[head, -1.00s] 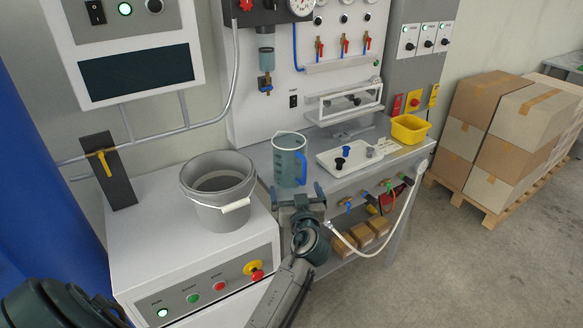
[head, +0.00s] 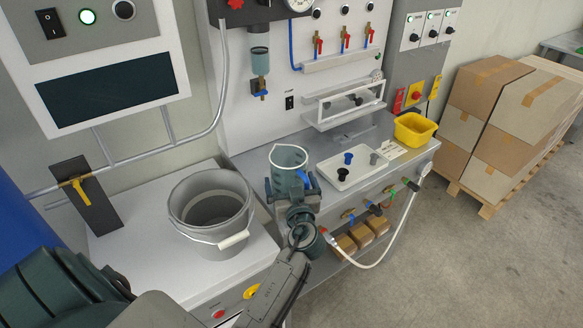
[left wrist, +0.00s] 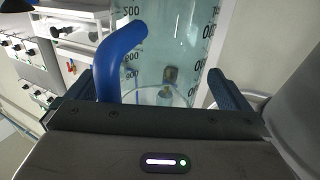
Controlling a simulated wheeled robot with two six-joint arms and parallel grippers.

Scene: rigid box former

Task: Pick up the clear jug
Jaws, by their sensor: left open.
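The clear jug (head: 288,160) is a tinted see-through measuring jug with a blue handle. It stands upright on the grey bench, just right of the bucket. My left gripper (head: 293,188) is open in front of it, with the fingers toward its near side; its lower part is hidden behind the gripper. In the left wrist view the jug (left wrist: 180,50) fills the middle, with dark scale marks. Its blue handle (left wrist: 122,50) rises near the left finger, between the two open fingers. I cannot tell whether a finger touches the jug. My right gripper is not in view.
A grey bucket (head: 211,213) with a wire handle stands left of the jug on a white cabinet. A white tray (head: 345,176) with small knobs lies right of it. A yellow bin (head: 414,130) sits further right. A white hose (head: 385,248) hangs along the bench front.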

